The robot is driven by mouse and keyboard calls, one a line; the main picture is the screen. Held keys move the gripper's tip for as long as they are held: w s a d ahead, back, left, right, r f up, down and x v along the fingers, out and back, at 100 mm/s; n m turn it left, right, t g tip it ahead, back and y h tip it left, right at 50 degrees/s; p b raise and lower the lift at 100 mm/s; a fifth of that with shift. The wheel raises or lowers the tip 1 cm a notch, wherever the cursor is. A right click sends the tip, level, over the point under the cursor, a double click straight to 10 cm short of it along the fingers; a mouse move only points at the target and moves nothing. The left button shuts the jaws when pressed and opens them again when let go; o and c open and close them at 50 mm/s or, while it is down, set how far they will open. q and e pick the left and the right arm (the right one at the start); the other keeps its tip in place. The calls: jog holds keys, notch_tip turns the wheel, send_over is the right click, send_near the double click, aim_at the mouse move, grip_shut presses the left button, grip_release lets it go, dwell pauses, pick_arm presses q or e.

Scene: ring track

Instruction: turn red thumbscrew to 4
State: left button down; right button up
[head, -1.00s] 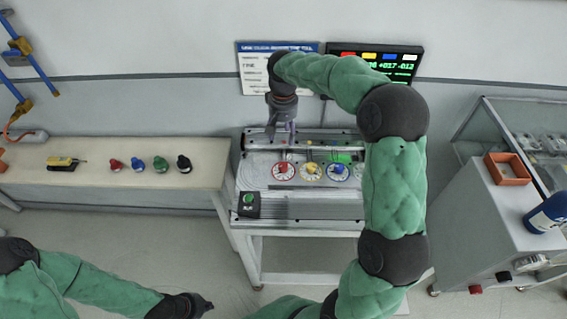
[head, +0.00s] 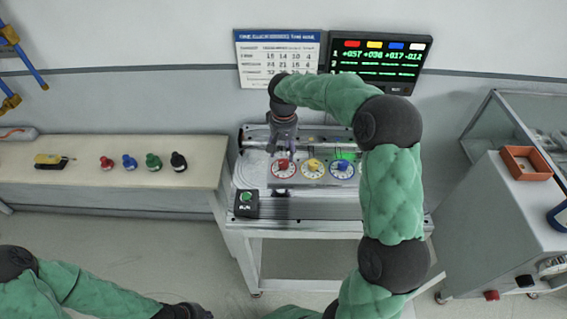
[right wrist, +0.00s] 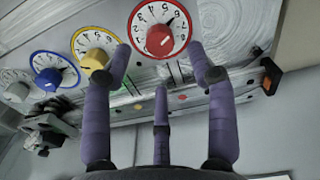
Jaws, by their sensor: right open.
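The red thumbscrew (head: 283,164) sits on a round white dial with a red rim, leftmost of the dials on the grey track bench (head: 300,208). In the right wrist view the red thumbscrew (right wrist: 159,40) is at top centre, with dial numbers around it; I cannot surely read its setting. My right gripper (head: 283,149) is just over this dial. In the wrist view its purple fingers (right wrist: 160,62) are spread and empty, pointing at the red dial, with no clear contact. My left gripper (head: 194,310) is at the bottom edge, partly cut off.
Yellow (head: 313,164) and blue (head: 343,165) dials stand right of the red one. A green button box (head: 246,203) is at the bench's front left. A lit display (head: 380,62) and a printed sheet (head: 278,58) are behind. Several loose knobs stand on the left table (head: 90,178).

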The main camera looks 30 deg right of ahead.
aim_at(283, 162)
notch_tip(283, 162, down, 6)
jog(key=shift+r+b, duration=0.1)
jog(key=shift+b, duration=0.55)
jog(key=c, duration=1.2)
